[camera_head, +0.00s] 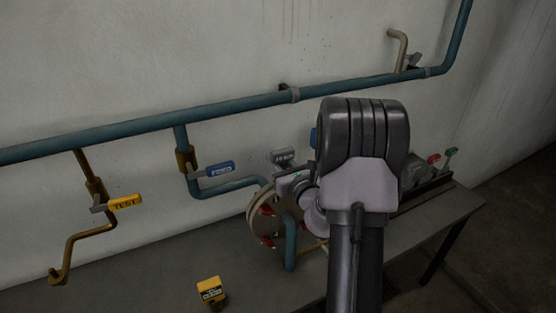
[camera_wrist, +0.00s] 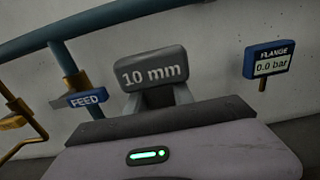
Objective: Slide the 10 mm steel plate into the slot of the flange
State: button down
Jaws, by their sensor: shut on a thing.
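The 10 mm steel plate shows as a grey tag reading "10 mm" (camera_wrist: 154,68), standing upright just beyond my gripper (camera_wrist: 160,97). My gripper is shut on the plate below this tag; its fingers are mostly hidden by the gripper body. In the head view the tag (camera_head: 283,156) stands above the round flange (camera_head: 262,228), which has red bolts around its rim. My gripper (camera_head: 290,180) is at the flange's upper edge. The slot and the plate's lower part are hidden, so I cannot tell whether the plate is in the slot.
A blue FEED handle (camera_head: 219,168) and a yellow TEST handle (camera_head: 125,202) are on pipes at left. A FLANGE gauge (camera_wrist: 268,64) reads 0.0 bar. A yellow box (camera_head: 211,292) stands on the bench (camera_head: 130,285). Red and green handles (camera_head: 441,156) are at right.

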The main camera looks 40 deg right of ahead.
jog(key=shift+f+b, duration=2.7)
jog(key=shift+f, duration=0.5)
jog(key=c, duration=1)
grip_release()
jog(key=shift+s, duration=0.1)
jog(key=p+v, duration=1)
jog(key=v, duration=0.7)
jog(key=shift+s, duration=0.15)
